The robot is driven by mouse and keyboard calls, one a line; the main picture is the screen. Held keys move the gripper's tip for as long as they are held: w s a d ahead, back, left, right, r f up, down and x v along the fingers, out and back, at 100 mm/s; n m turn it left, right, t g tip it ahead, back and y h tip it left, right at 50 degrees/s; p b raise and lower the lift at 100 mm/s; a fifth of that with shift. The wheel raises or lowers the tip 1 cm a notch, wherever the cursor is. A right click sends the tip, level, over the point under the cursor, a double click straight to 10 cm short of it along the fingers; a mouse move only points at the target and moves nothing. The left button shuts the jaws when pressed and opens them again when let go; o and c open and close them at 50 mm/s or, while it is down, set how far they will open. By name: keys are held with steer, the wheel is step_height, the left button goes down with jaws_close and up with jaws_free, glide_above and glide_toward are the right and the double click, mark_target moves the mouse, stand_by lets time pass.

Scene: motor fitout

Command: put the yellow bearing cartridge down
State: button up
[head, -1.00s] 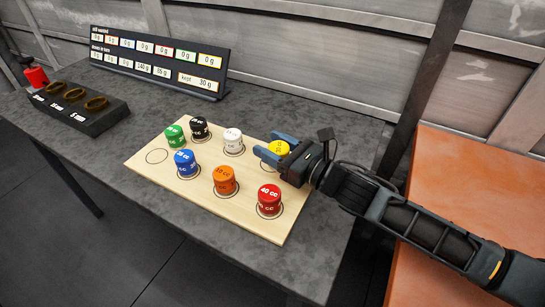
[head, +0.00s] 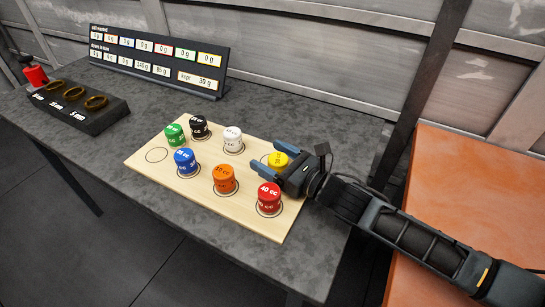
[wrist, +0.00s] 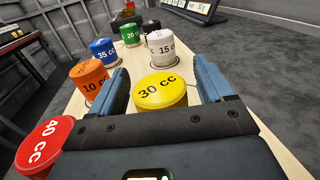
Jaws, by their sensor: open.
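The yellow bearing cartridge (head: 279,160), marked 30 cc, stands upright on the light wooden board (head: 164,183), near its right edge. In the wrist view the yellow cartridge (wrist: 160,91) sits between the two blue fingers with gaps on both sides. My gripper (head: 268,161) is open around it and reaches in from the right. The cartridge's lower part is partly hidden by the gripper.
White (head: 232,137), black (head: 199,126), green (head: 174,134), blue (head: 185,161), orange (head: 225,178) and red (head: 269,195) cartridges stand on the board. A display panel (head: 157,62) and a dark ring holder (head: 88,123) stand behind.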

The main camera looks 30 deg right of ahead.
steer(key=shift+r, duration=0.15)
steer(key=shift+s+d, duration=0.3)
steer(key=shift+s, duration=0.2)
steer(key=b+v, duration=0.1)
steer(key=v, duration=1)
steer(key=shift+a+b, duration=0.15)
steer(key=shift+b, duration=0.25)
